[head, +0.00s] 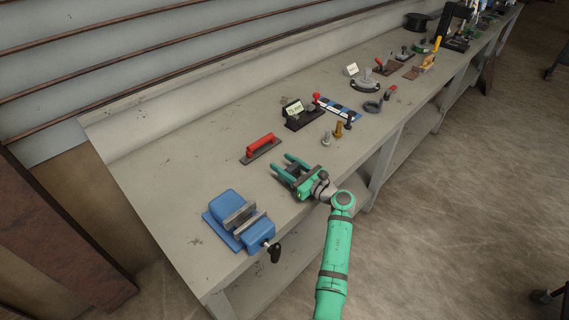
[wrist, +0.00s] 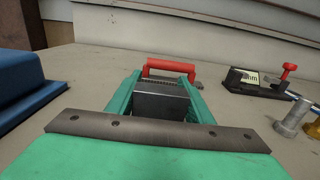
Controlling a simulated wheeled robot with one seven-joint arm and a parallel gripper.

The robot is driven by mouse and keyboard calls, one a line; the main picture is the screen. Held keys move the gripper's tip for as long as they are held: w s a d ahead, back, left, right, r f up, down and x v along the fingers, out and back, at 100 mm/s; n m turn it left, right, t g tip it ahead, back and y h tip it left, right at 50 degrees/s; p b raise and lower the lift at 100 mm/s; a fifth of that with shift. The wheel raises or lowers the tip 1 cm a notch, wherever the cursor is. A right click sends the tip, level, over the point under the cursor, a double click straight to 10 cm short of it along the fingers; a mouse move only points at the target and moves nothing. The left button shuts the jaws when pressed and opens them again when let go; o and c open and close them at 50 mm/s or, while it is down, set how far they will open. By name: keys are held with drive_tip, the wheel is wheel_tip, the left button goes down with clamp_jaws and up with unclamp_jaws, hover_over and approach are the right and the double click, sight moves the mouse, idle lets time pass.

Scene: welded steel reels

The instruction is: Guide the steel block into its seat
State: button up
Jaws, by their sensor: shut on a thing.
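The steel block (wrist: 162,104) shows in the wrist view as a dark grey, box-shaped piece between the two green fingers of my gripper (wrist: 158,92). My gripper is shut on it. I cannot tell which thing is the block's seat.
A red-handled tool (head: 262,145) lies just beyond my fingertips on the workbench (head: 171,144); it also shows in the wrist view (wrist: 170,67). A black fixture with a red knob (head: 302,113) and small metal pegs (head: 326,138) are to the right. Bare bench lies left of the tool.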

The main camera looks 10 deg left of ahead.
sight(295, 174)
drive_tip(key=shift+f, duration=0.5)
drive_tip(key=o, duration=1)
drive_tip(key=shift+v, duration=1.75)
drive_tip(key=shift+f, duration=0.1)
drive_tip(key=o, duration=0.6)
drive_tip(key=shift+c, duration=0.2)
drive_tip(key=shift+f, duration=0.1)
